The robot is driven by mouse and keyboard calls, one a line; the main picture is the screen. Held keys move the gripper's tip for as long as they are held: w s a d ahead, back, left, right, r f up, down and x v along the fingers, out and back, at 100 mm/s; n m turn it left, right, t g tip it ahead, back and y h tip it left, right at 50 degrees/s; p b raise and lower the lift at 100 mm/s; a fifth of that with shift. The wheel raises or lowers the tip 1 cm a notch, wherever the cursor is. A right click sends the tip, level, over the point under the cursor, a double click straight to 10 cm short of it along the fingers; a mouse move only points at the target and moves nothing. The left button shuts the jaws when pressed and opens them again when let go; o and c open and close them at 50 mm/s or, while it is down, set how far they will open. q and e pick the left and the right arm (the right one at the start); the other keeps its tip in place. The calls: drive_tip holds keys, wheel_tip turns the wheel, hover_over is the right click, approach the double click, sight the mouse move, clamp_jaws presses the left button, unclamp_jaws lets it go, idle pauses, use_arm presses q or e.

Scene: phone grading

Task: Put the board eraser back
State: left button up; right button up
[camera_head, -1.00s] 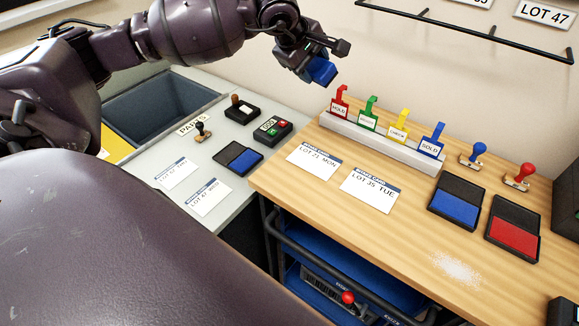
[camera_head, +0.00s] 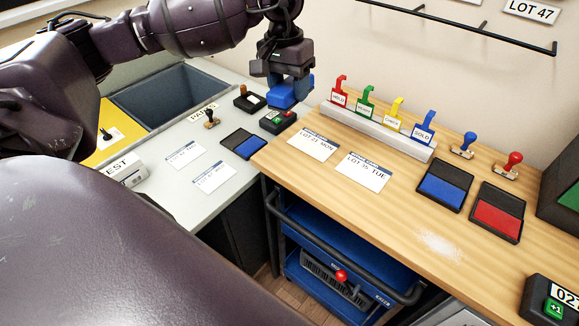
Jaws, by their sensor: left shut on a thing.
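My left gripper (camera_head: 289,80) points down at the back right of the grey counter and is shut on a blue block, which looks like the board eraser (camera_head: 284,97). The fingers cover part of the eraser. It is low, just behind the small counter device; I cannot tell whether it touches the counter. My right gripper is not in view.
The grey counter (camera_head: 205,150) holds a counter device (camera_head: 277,121), a black tray (camera_head: 249,100), a stamp (camera_head: 211,117) and an ink pad (camera_head: 243,143). The wooden table has colored tag clips (camera_head: 392,116), ink pads (camera_head: 444,184), cards (camera_head: 362,172) and a white powdery patch (camera_head: 440,245).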

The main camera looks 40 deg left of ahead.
use_arm(q)
drive_tip(key=shift+w+a+f+m+y, duration=0.1)
drive_tip(key=shift+w+a+m+y, duration=0.05)
drive_tip(key=shift+m+y, duration=0.4)
drive_tip(key=shift+f, duration=0.35)
drive_tip(key=p, duration=0.1)
hover_over(289, 166)
wheel_tip(289, 166, down, 15)
drive_tip(key=shift+r, duration=0.1)
drive_tip(key=shift+f+p, duration=0.35)
drive_tip(key=shift+f, duration=1.85)
drive_tip(key=shift+f, duration=0.15)
drive_tip(key=o, duration=0.8)
